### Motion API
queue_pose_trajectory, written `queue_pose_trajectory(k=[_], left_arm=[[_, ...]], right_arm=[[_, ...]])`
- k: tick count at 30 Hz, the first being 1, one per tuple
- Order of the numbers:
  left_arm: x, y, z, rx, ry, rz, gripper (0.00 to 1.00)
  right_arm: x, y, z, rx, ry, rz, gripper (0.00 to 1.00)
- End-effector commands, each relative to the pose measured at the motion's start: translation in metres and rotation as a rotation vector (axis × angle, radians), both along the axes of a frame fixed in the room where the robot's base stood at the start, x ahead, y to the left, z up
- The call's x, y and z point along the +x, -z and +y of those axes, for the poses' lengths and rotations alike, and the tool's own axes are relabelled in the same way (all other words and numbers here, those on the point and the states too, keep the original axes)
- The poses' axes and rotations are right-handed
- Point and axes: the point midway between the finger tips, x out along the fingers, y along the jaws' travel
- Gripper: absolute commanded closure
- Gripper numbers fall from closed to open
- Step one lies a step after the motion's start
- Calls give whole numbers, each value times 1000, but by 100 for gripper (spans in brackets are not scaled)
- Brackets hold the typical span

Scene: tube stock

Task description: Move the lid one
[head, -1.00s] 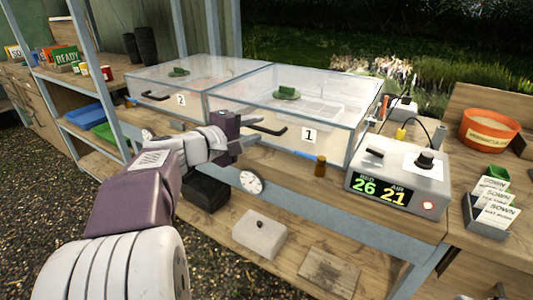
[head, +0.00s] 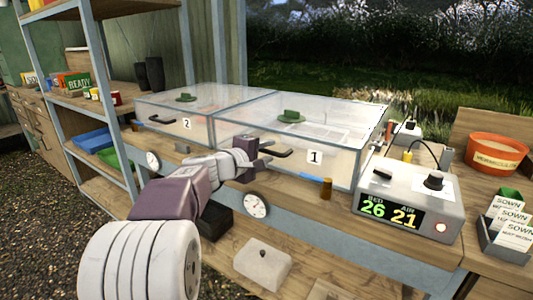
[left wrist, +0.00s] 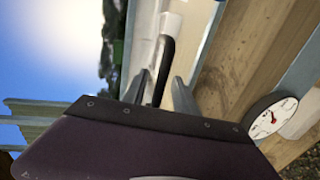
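Lid one (head: 345,125) is a clear lid with a "1" label, a green knob on top and a black bar handle (head: 280,153) at its front left. It looks closed on its bed. My left gripper (head: 266,153) is at this handle. In the left wrist view the two fingers (left wrist: 162,90) stand apart, with the black handle (left wrist: 168,55) running between them. I cannot tell whether they touch it. My right gripper is out of view.
Lid two (head: 165,103), also clear, adjoins on the left. A control box (head: 408,203) showing 26 and 21 stands right of lid one. A brown cork-like peg (head: 326,189) and a dial (head: 256,205) are at the front edge. A blue-grey shelf post (head: 106,110) rises at left.

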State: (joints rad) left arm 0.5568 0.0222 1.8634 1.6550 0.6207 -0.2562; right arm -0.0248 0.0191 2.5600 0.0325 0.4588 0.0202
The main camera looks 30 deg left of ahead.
Motion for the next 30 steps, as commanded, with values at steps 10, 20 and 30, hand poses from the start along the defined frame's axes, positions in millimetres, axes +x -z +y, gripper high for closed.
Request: queue_pose_trajectory(k=[10,20,30], left_arm=[[0,0,0,0,0,0,100],[-1,0,0,0,0,1,100],[-1,0,0,0,0,1,100]], right_arm=[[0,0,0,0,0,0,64],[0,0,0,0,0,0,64],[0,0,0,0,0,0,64]])
